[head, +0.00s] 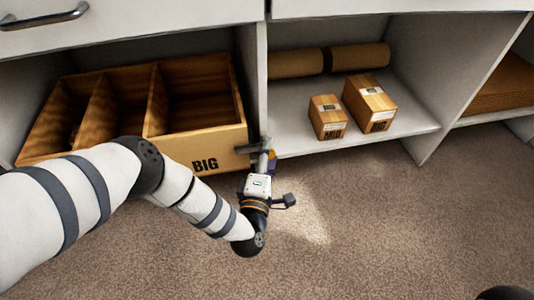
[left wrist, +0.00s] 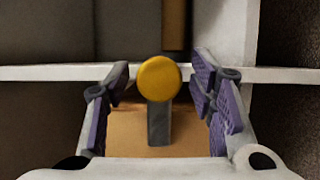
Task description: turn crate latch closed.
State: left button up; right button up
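The wooden crate (head: 215,142) marked BIG stands in the left cubby, its open top showing three compartments. Its latch shows in the left wrist view as a grey bar (left wrist: 159,125) with a round yellow knob (left wrist: 158,78) at one end. In the head view a dark piece of the latch (head: 246,149) shows at the crate's front right corner, partly hidden by my gripper. My left gripper (head: 266,154) is at that corner. In the left wrist view its purple-padded fingers (left wrist: 162,95) are open, one on each side of the knob, with gaps on both sides. My right gripper is not visible.
A white divider (head: 256,85) stands just right of the crate. The shelf (head: 300,142) beyond it holds two small boxes, one in front (head: 327,117) and one larger (head: 369,102), and brown rolls (head: 297,63) behind. The carpet (head: 400,220) in front is clear.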

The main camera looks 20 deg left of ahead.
pick_arm(q)
jog(key=shift+s, duration=0.15)
jog(key=s+d, duration=0.2)
jog(key=s, duration=0.9)
jog(key=shift+s+d, duration=0.15)
jog(key=shift+s, duration=0.1)
